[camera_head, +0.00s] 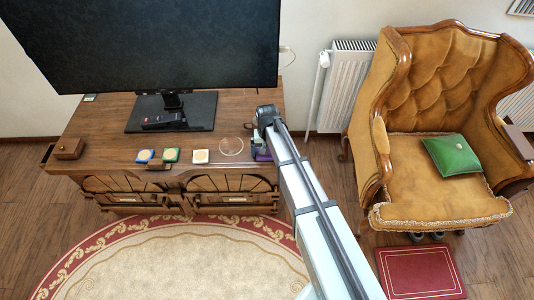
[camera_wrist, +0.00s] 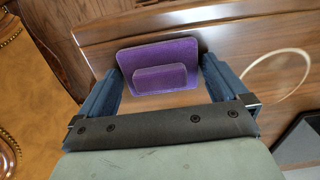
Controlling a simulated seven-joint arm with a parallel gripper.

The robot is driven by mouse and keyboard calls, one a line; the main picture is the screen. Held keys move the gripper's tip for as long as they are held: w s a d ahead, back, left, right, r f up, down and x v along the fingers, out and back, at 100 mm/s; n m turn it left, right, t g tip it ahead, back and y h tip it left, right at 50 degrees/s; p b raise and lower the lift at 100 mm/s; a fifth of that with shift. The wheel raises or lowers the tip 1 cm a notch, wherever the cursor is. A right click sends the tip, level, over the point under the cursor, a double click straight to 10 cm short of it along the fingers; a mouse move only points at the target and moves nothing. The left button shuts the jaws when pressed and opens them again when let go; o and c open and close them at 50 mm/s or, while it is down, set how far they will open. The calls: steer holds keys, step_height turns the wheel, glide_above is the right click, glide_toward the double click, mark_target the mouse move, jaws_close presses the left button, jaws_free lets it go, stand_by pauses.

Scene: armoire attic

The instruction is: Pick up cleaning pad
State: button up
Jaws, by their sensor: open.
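A purple pad (camera_wrist: 158,62) with a raised purple block on it, which looks like the cleaning pad, lies on the wooden dresser top near its edge in the wrist view. My gripper (camera_wrist: 162,70) is open, with its two blue fingers on either side of the pad. I cannot tell whether the fingers touch it. In the head view only a small purple part (camera_head: 262,153) shows at the dresser's right end, mostly hidden by my arm.
A thin pale ring (camera_head: 231,146) lies left of my gripper. A monitor (camera_head: 150,45) stands behind. An armchair (camera_head: 440,200) with a green cushion (camera_head: 451,155) stands at right.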

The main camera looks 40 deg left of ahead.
steer(key=c, duration=0.8)
steer(key=shift+o, duration=0.2)
steer(key=shift+r, duration=0.1)
step_height(320, 180, up, 10)
steer(key=shift+f, duration=0.1)
steer(key=o, duration=0.5)
steer(key=c, duration=0.4)
steer(key=s+a+f, duration=0.2)
steer(key=s+a, duration=0.7)
steer(key=a, duration=0.1)
steer(key=shift+s+a, duration=0.3)
steer(key=shift+a, duration=0.1)
